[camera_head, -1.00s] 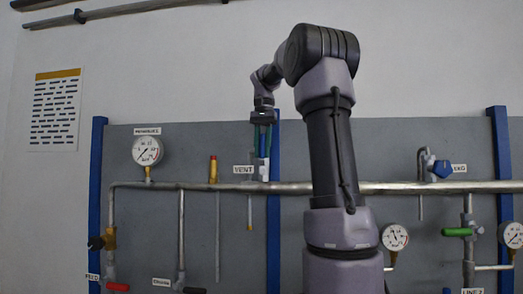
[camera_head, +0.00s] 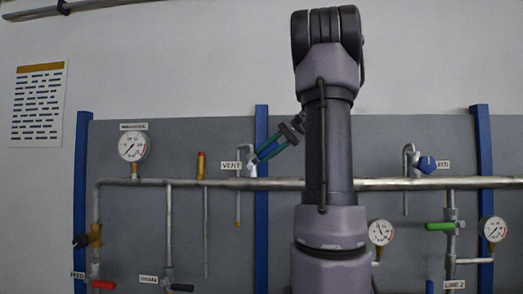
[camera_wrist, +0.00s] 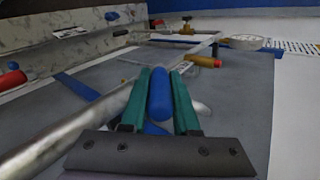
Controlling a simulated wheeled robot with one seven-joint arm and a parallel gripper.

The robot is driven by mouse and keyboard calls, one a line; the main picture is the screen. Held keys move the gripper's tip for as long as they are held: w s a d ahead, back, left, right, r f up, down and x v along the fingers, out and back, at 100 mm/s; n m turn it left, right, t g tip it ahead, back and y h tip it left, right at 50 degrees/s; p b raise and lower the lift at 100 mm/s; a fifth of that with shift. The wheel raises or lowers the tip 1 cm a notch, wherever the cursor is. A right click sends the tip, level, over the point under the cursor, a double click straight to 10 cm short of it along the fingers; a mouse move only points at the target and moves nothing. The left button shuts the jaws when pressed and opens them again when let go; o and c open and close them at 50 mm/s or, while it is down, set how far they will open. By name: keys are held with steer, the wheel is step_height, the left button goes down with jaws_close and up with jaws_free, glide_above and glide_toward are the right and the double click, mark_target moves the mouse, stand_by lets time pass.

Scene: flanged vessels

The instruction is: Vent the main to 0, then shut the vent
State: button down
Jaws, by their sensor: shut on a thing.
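The vent valve (camera_head: 250,170) sits on the horizontal main pipe (camera_head: 225,183), by the VENT label (camera_head: 231,166). My gripper (camera_head: 259,157) reaches it from the upper right, tilted. In the wrist view my green fingers (camera_wrist: 160,76) are shut on the blue vent handle (camera_wrist: 160,95), which lies lengthwise between them. The handle slants up to the right from the valve. The manifold gauge (camera_head: 133,146) stands on the main at the left; its needle is too small to read surely.
Red (camera_head: 103,284), green (camera_head: 440,226) and another blue handle (camera_head: 427,163) sit on other valves. Two more gauges (camera_head: 380,232) hang at the right. My arm hides the panel's middle.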

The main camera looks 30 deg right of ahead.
steer(key=shift+s+d+f+t+y, duration=0.2)
steer(key=shift+f+t+y, duration=0.5)
steer(key=shift+y, duration=0.35)
steer(key=shift+s+d+f+t+y, duration=0.1)
steer(key=shift+d+f+t+y, duration=0.1)
steer(key=shift+f+t+y, duration=0.75)
steer(key=shift+s+d+f+t+y, duration=0.15)
steer(key=shift+f+t+y, duration=0.35)
steer(key=shift+y, duration=0.7)
steer(key=c, duration=0.7)
jaws_free()
steer(key=shift+o, duration=0.2)
steer(key=shift+d, duration=0.1)
steer(key=v, duration=1)
steer(key=shift+s+d, duration=0.2)
steer(key=shift+d, duration=0.05)
steer(key=shift+a, duration=0.1)
